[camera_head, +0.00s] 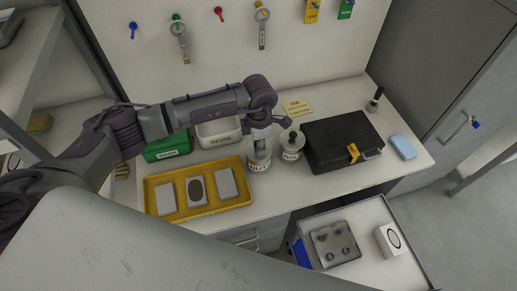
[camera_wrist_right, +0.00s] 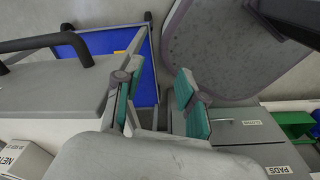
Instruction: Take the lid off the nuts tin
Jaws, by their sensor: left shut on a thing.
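The nuts tin (camera_head: 259,161) is a pale, labelled round container standing upright on the worktop, near its front edge in the head view. My left gripper (camera_head: 260,136) points down over it from above, shut on its lid. The gripper hides most of the lid, and I cannot tell whether the lid is seated or raised. A similar tin (camera_head: 291,153) with a dark knob on top stands just to the right. My right gripper (camera_wrist_right: 155,100) shows in the right wrist view, with its teal pads apart and nothing between them.
A yellow tray (camera_head: 207,207) with grey plates lies left of the tins. Green (camera_head: 168,151) and white (camera_head: 218,141) bins stand behind it. A black case (camera_head: 335,137) and a blue block (camera_head: 403,146) are right.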

